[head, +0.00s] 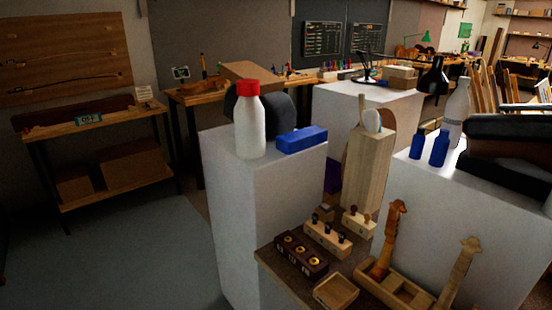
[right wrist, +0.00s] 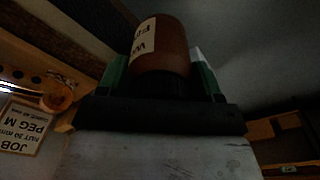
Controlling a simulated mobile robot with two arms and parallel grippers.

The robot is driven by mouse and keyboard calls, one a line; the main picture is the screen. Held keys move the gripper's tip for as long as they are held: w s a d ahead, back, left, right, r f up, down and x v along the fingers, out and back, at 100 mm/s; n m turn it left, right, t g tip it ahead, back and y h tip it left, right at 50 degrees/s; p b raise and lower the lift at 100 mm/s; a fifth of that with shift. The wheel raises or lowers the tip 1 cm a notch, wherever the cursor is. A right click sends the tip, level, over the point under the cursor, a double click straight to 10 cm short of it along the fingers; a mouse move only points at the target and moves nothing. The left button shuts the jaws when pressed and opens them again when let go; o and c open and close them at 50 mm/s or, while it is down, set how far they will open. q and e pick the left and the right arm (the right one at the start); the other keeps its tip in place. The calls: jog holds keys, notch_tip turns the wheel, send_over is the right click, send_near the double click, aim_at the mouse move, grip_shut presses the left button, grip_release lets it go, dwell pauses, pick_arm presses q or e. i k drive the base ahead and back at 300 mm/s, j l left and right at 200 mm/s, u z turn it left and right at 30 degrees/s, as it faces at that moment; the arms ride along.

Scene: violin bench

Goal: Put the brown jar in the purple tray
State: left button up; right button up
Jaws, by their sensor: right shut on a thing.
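The brown jar (right wrist: 172,50) shows in the right wrist view, with a pale lettered label on its side and a dark lower end towards the camera. My right gripper (right wrist: 160,62) is shut on it, one green-sided finger on each side. I cannot make out the jar in the head view. A small purple patch (head: 332,176) shows low between the white blocks; it may be part of the purple tray, but most of it is hidden. My left gripper is not in view.
A white bottle with a red cap (head: 249,124) and a blue box (head: 302,139) stand on the near white block (head: 233,190). Blue bottles (head: 439,148) stand on the right block. A wooden post (head: 367,165) and violin parts (head: 384,250) crowd the front. Grey floor at left is clear.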

aim_at(335, 181)
jog(key=i+j+u, duration=0.25)
jog(key=i+u, duration=0.2)
jog(key=i+j+u, duration=0.1)
jog(key=i+u, duration=0.2)
jog(key=u, duration=0.15)
jog(key=i+j+z, duration=0.1)
jog(key=i, duration=0.7)
jog(key=i+j+z, duration=0.1)
jog(key=i+z, duration=0.3)
jog(key=i+j+z, duration=0.15)
jog(key=z, duration=0.3)
jog(key=i+j+z, duration=0.4)
